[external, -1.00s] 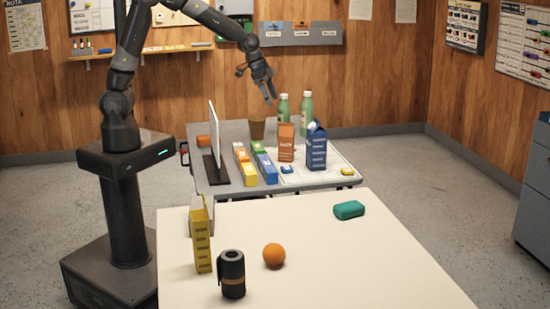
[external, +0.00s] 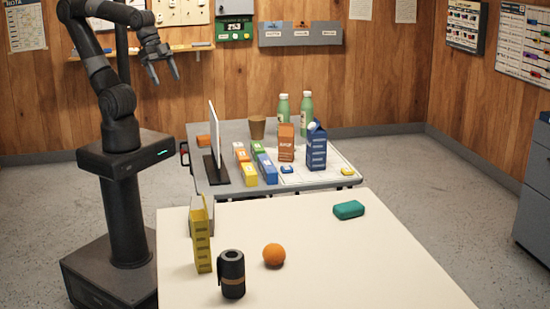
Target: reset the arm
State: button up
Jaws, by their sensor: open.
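My gripper (external: 166,80) is open and empty. It hangs in the air at the upper left, in front of the wooden wall and above the back left of the grey table (external: 235,128). Its two fingers point down and apart, touching nothing.
On the grey table stand a white panel (external: 213,133), coloured blocks (external: 266,168), a brown cup (external: 257,128), green bottles (external: 306,113), an orange carton (external: 286,143) and a blue carton (external: 317,149). The cream table (external: 350,265) holds an orange ball (external: 274,255) and a black mug (external: 232,274).

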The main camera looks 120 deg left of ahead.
jog(key=shift+s+d+f, duration=0.15)
jog(key=shift+s+d, duration=0.2)
jog(key=shift+s, duration=0.45)
